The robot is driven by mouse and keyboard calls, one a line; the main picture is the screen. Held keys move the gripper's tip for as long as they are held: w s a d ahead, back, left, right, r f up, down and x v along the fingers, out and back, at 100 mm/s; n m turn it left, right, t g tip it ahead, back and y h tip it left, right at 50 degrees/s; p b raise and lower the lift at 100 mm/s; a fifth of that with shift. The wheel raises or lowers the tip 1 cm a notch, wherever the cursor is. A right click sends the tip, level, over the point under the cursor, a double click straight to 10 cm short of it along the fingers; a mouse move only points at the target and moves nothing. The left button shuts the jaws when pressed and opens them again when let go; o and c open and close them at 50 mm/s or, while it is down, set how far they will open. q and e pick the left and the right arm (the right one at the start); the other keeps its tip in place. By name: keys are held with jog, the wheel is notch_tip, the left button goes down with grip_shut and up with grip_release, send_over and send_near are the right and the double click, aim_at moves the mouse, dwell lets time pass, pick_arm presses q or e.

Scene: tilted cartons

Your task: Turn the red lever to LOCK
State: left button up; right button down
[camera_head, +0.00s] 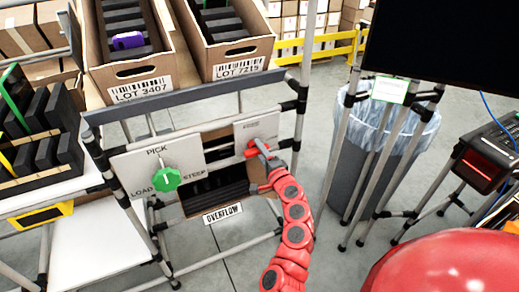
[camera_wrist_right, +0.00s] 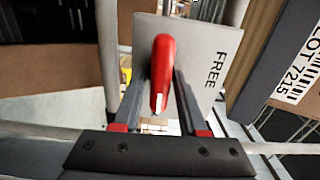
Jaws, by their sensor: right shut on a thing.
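The red lever (camera_head: 252,149) sits on a light grey plate (camera_head: 268,127) at the right of the rack's front panel. My right gripper (camera_head: 262,158) comes from below right and is shut on the lever. In the wrist view the lever (camera_wrist_right: 162,62) stands between the two dark fingers, with the plate (camera_wrist_right: 205,65) behind it. The word FREE shows on the plate, to the right of the lever. The LOCK mark cannot be made out. My left gripper is not in view.
Tilted cartons (camera_head: 238,48) stand above, and an OVERFLOW label (camera_head: 222,213) hangs below. A bin (camera_head: 366,140) and a dark screen (camera_head: 445,45) are at the right.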

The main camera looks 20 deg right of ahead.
jog(key=shift+f+m, duration=0.1)
jog(key=shift+m, duration=0.2)
jog(key=c, duration=0.7)
grip_release()
jog(key=shift+s, duration=0.1)
jog(key=s+b, duration=0.1)
jog(key=s, duration=1.6)
jog(key=shift+s, duration=0.15)
